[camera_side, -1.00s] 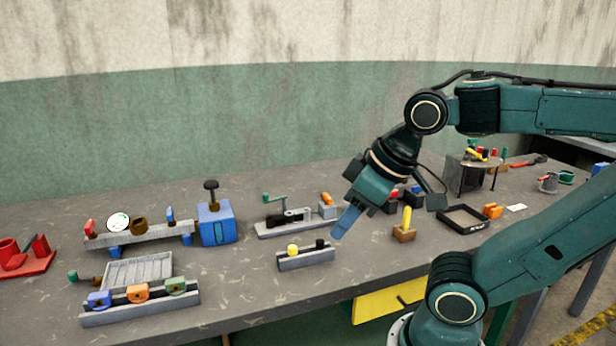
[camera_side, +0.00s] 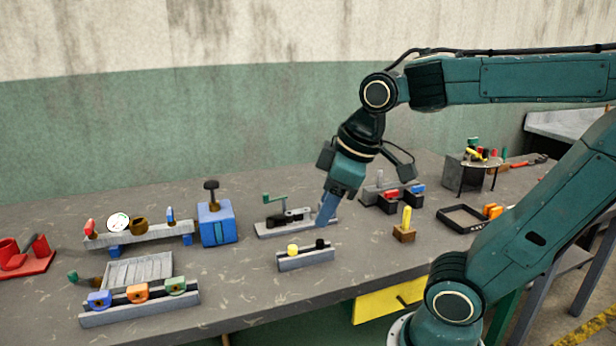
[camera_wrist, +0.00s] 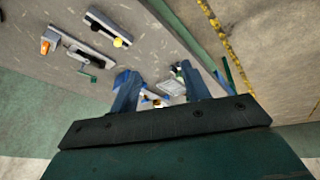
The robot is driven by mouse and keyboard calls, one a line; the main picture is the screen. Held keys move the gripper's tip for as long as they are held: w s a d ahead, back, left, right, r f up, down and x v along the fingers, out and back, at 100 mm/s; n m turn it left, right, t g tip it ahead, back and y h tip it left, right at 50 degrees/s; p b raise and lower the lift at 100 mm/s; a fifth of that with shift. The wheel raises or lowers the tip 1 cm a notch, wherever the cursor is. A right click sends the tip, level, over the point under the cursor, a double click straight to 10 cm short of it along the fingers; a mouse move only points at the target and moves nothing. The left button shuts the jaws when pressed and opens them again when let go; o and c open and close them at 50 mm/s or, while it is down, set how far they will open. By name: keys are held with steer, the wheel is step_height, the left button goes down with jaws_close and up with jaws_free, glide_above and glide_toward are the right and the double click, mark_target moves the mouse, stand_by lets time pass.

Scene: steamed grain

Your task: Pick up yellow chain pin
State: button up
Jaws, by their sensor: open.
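Two yellow pin-like pieces show, and I cannot tell for certain which is the chain pin. A short, round yellow pin (camera_side: 292,250) sits upright on a low grey block (camera_side: 306,263), beside a black pin (camera_side: 320,244). A taller yellow pin (camera_side: 407,216) stands in a small wooden block (camera_side: 404,235) to the right. The short pin also shows at upper left in the wrist view (camera_wrist: 118,42), outside the fingers. My gripper (camera_side: 325,220) is open and empty, pointing down above the bench. In the side view its fingertips appear just above and right of the grey block.
A grey fixture with a green crank (camera_side: 270,229) stands behind the grey block, partly hidden by my fingers. A blue box (camera_side: 216,224) stands to its left. Dark bins (camera_side: 380,204) and a black tray (camera_side: 463,228) lie right. Bare bench lies in front of the grey block.

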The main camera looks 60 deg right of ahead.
steer(key=w+d+f+n+g, duration=0.2)
steer(key=w+d+n, duration=0.35)
steer(key=w, duration=0.25)
steer(key=n+g, duration=0.2)
steer(key=n, duration=0.4)
glide_above(292, 247)
step_height(292, 247, down, 6)
steer(key=shift+s+f, duration=0.15)
steer(key=shift+f, duration=4.3)
steer(key=shift+f, duration=2.55)
jaws_close()
